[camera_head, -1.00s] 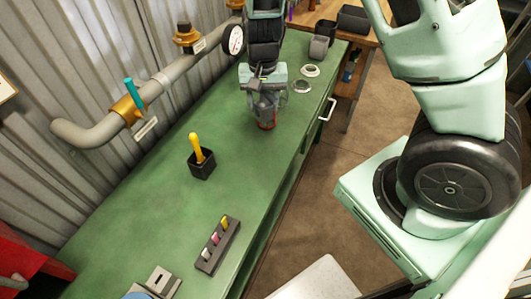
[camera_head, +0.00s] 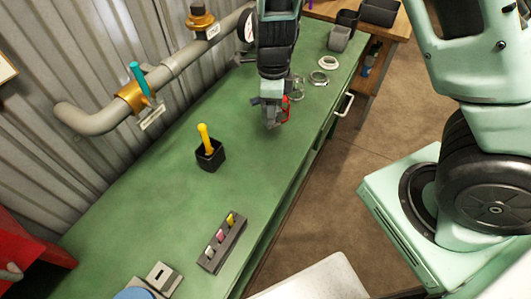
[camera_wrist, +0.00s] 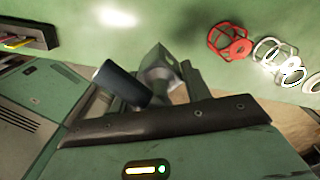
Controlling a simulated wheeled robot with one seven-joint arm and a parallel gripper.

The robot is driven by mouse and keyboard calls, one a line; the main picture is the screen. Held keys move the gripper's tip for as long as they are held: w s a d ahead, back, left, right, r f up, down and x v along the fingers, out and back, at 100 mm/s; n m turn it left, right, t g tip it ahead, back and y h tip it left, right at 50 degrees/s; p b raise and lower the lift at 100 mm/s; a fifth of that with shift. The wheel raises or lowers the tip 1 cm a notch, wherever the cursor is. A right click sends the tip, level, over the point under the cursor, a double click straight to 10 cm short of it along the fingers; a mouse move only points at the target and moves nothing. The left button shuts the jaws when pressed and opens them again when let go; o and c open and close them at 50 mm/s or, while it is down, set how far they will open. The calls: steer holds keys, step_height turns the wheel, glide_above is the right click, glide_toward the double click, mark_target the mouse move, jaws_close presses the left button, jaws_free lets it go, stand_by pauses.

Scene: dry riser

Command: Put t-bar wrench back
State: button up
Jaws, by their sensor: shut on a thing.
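My gripper (camera_head: 272,118) is low over the green bench at its far half, pointing down. In the wrist view my gripper (camera_wrist: 148,88) is shut on a dark blue-grey cylinder (camera_wrist: 120,84), which looks like the handle of the T-bar wrench. The rest of the wrench is hidden by the fingers or too small to make out. A red cage-like part (camera_wrist: 230,42) stands on the bench beside the gripper, apart from it. It also shows just right of the gripper in the head view (camera_head: 286,108).
A black cup (camera_head: 210,158) holds a yellow-handled tool. A slotted grey rack (camera_head: 223,243) with small coloured pieces lies nearer. Metal rings (camera_head: 319,78) and grey bins (camera_head: 340,38) are at the far end. A pipe (camera_head: 100,118) runs along the wall. Mid-bench is mostly clear.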

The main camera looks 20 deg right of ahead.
steer(key=a+f+m, duration=0.1)
steer(key=f+m, duration=0.1)
steer(key=f, duration=0.1)
steer(key=f+m+b, duration=0.1)
steer(key=f+m, duration=0.1)
steer(key=f, duration=0.2)
steer(key=s+a+f+m, duration=0.1)
steer(key=f+m, duration=0.2)
steer(key=shift+a+f+b, duration=0.3)
steer(key=shift+f+b, duration=0.05)
steer(key=shift+f, duration=0.05)
steer(key=shift+f, duration=0.15)
steer(key=o, duration=1.3)
